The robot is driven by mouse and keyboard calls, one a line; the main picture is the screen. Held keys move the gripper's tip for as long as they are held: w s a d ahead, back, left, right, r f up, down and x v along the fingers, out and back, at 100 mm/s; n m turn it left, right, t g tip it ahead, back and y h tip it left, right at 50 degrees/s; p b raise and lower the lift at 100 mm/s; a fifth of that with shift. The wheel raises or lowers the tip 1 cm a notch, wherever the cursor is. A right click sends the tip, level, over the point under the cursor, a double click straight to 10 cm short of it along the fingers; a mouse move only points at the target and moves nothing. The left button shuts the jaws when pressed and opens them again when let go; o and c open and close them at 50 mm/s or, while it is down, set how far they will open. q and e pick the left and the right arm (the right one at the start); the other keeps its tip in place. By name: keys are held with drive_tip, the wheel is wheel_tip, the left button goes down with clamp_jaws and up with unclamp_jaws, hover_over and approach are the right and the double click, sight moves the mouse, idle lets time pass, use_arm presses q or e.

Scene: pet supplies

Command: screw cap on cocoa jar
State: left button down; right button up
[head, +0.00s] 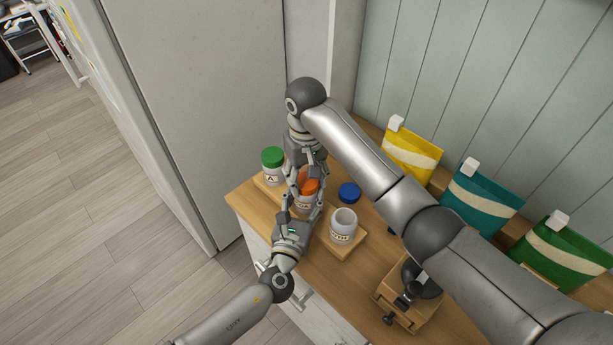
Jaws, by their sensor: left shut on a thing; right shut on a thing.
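An orange cap (309,184) is at the mouth of a white jar (302,204), near the left end of the wooden counter. My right gripper (308,178) comes from above, shut on the orange cap. My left gripper (303,205) comes from the front, shut around the jar body. The fingers hide much of the jar, and its label is too small to read, so I cannot tell if it is the cocoa jar. I cannot tell whether the cap is seated or just above the rim.
A green-capped jar (272,168) stands to the left, an open white jar (343,228) on a wooden board to the right. A blue cap (349,191) lies behind. Yellow (409,158), teal (478,206) and green (560,255) bags line the wall. A wooden clamp-like device (404,304) stands in front.

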drive_tip(key=m, duration=0.3)
drive_tip(key=shift+w+a+m, duration=0.1)
drive_tip(key=shift+m, duration=0.3)
drive_tip(key=m, duration=0.7)
drive_tip(key=shift+m, duration=0.3)
drive_tip(key=m, duration=0.3)
drive_tip(key=shift+r, duration=0.1)
drive_tip(key=shift+w, duration=0.1)
drive_tip(key=o, duration=0.6)
drive_tip(key=shift+o, duration=0.9)
